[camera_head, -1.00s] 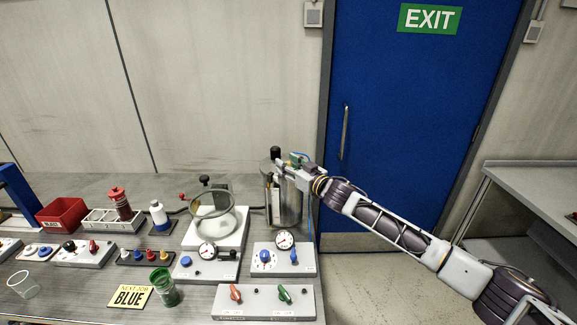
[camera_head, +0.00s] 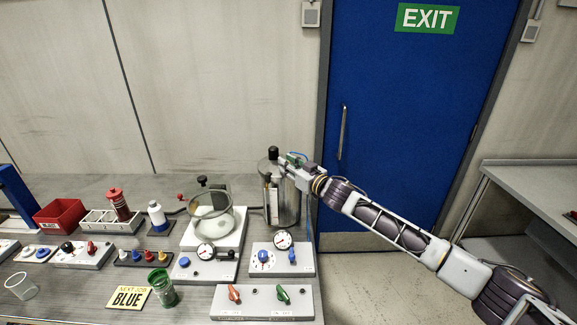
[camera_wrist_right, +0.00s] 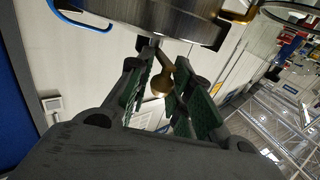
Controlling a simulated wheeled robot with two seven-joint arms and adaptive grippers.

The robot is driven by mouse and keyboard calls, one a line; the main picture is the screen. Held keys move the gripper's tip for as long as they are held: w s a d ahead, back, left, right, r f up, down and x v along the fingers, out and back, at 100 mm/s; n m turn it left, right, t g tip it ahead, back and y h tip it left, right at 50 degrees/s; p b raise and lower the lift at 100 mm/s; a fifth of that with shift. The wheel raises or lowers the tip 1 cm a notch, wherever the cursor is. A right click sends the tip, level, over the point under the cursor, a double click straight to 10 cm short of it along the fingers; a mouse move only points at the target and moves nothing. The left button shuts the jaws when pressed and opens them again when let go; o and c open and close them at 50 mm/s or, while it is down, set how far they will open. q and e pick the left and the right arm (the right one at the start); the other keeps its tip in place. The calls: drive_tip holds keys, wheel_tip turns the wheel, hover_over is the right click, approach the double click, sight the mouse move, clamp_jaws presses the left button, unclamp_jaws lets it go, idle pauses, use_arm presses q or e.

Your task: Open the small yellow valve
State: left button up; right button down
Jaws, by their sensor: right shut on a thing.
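The steel drum (camera_head: 284,207) stands upright at the back right of the bench, with a black-capped fitting on its top. My right gripper (camera_head: 287,165) reaches in from the right to the drum's upper side. In the right wrist view, its two green-padded fingers (camera_wrist_right: 162,80) are shut on the small yellow valve (camera_wrist_right: 160,84), a brass-yellow rounded piece just beside the drum's metal wall (camera_wrist_right: 185,22). In the head view the valve is hidden by the gripper. My left gripper is not in view.
A clear bowl-like vessel (camera_head: 211,212) stands left of the drum. A gauge panel (camera_head: 283,268) and a plate with red and green levers (camera_head: 262,300) lie in front. A red bin (camera_head: 60,215) is at the left. The blue door (camera_head: 400,120) is behind my arm.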

drive_tip(key=shift+s+a+f, duration=0.15)
drive_tip(key=shift+s+a, duration=0.2)
drive_tip(key=shift+a, duration=0.15)
idle(0.4)
drive_tip(key=c, duration=1.5)
unclamp_jaws()
drive_tip(key=shift+c, duration=0.2)
drive_tip(key=shift+o, duration=1.2)
drive_tip(key=shift+a, duration=0.2)
drive_tip(key=shift+w+d, duration=0.2)
drive_tip(key=shift+d, duration=0.05)
drive_tip(key=shift+s+d, duration=0.1)
drive_tip(key=shift+d, duration=0.15)
drive_tip(key=v, duration=1.1)
drive_tip(key=shift+s, duration=0.3)
drive_tip(key=shift+n, duration=0.4)
